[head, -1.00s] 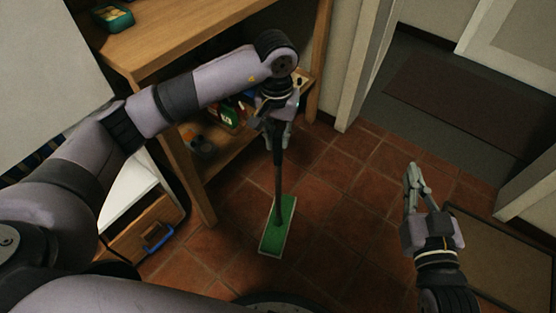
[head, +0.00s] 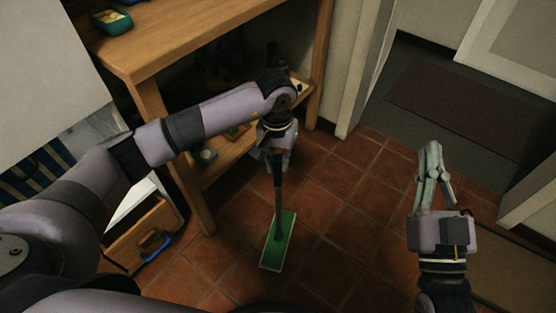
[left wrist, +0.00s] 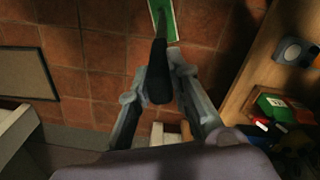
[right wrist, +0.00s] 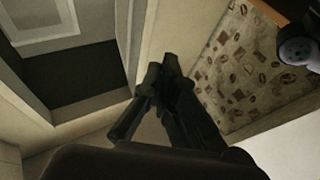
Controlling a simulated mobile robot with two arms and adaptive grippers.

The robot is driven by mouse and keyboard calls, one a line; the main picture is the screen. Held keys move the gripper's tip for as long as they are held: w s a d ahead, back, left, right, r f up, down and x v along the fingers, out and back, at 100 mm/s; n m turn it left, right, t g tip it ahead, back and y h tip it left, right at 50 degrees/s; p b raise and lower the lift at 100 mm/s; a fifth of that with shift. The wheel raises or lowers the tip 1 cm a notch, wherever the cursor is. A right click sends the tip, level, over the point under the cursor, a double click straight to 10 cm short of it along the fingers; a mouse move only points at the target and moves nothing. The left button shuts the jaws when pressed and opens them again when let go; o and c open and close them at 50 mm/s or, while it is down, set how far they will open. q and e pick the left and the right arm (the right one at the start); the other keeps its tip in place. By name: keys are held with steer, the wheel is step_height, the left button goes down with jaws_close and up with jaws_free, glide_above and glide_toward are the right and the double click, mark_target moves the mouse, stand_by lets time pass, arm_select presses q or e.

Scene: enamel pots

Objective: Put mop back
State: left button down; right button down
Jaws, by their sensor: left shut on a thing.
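The mop has a dark handle (head: 278,200) and a flat green head (head: 279,243) with a pale rim, low over or on the tiled floor; contact is unclear. My left gripper (head: 278,166) is shut on the upper part of the handle, which points down, slightly tilted. In the left wrist view the dark handle (left wrist: 158,75) sits between the fingers, with part of the green head (left wrist: 164,18) beyond. My right gripper (head: 431,150) is empty and shut at the right, away from the mop; its fingertips meet in the right wrist view (right wrist: 164,70).
A wooden shelf unit (head: 185,48) stands at the left, with small items on its lower shelf (head: 225,155). A wooden drawer (head: 140,238) with a blue handle is lower left. A doorway with a dark mat (head: 465,105) lies at upper right.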

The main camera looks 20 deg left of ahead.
arm_select(q)
steer(key=c, duration=1.5)
jaws_free()
steer(key=shift+f, duration=0.1)
arm_select(e)
steer(key=shift+s+r+t, duration=0.2)
steer(key=shift+r+t, duration=0.1)
steer(key=shift+r, duration=0.15)
steer(key=shift+w, duration=0.1)
